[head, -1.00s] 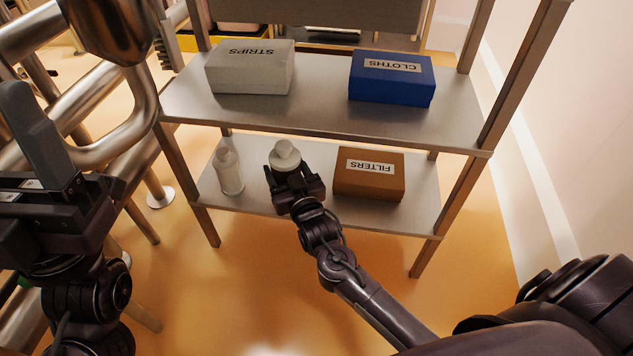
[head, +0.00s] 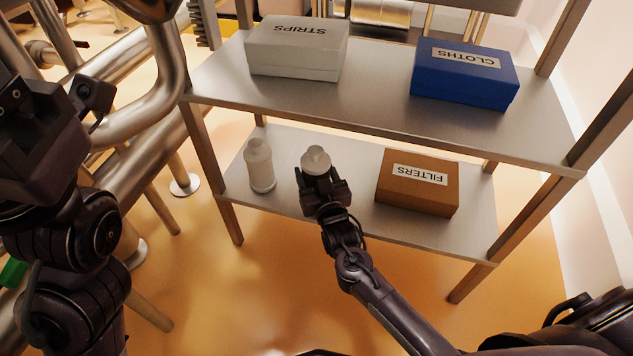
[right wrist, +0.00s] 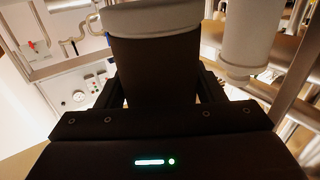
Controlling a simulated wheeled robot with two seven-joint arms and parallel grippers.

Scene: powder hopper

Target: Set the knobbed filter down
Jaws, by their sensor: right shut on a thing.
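The knobbed filter (head: 316,160) is white with a round knob on top. It is upright in my right gripper (head: 324,190), over the lower shelf (head: 285,142) in the head view. The right gripper is shut on it, and the fingers and wrist hide its lower part. I cannot tell whether its base touches the shelf. In the right wrist view the filter (right wrist: 155,55) stands between the fingers, its side in shadow. My left gripper (head: 55,110) is at the left edge, away from the shelf; its jaw opening is unclear.
A second white container (head: 260,168) stands just left of the held filter. A brown FILTERS box (head: 417,190) stands to the right. Metal pipes (head: 160,80) fill the left.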

